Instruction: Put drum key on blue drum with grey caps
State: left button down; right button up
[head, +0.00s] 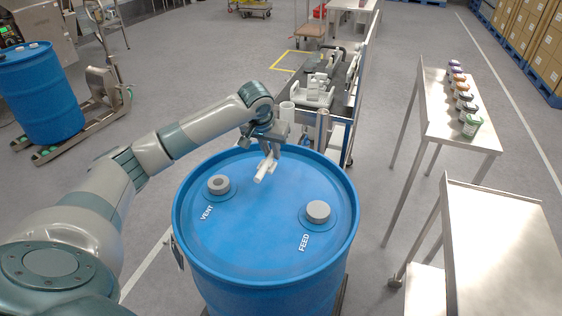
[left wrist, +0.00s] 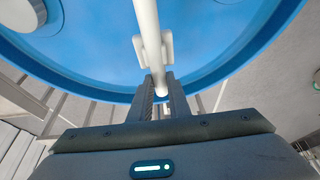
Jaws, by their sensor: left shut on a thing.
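The blue drum (head: 250,225) with two grey caps stands in front of me in the head view. The vent cap (head: 218,184) is on the left of its lid and the feed cap (head: 318,211) on the right. My left gripper (head: 270,155) is over the far part of the lid, shut on the pale drum key (head: 264,170). In the left wrist view the key (left wrist: 150,40) runs out from between the fingers (left wrist: 160,88) over the blue lid (left wrist: 90,45). I cannot tell whether the key touches the lid. My right gripper is not in view.
Another blue drum (head: 40,95) stands on a pallet jack at the left. A metal table (head: 455,120) with several small jars and a steel cart (head: 500,245) stand at the right.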

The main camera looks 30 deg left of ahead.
pick_arm(q)
jog(key=shift+w+d+f+p, duration=0.35)
jog(key=shift+w+d+f, duration=0.5)
jog(key=shift+w+d, duration=0.25)
jog(key=shift+s, duration=0.1)
jog(key=shift+f, duration=0.15)
notch_tip(320, 180, down, 3)
jog(key=shift+f+p, duration=0.2)
jog(key=shift+p, duration=0.65)
jog(key=shift+f, duration=0.2)
jog(key=c, duration=1.7)
grip_release()
jog(key=shift+f, duration=0.1)
jog(key=shift+o, duration=0.2)
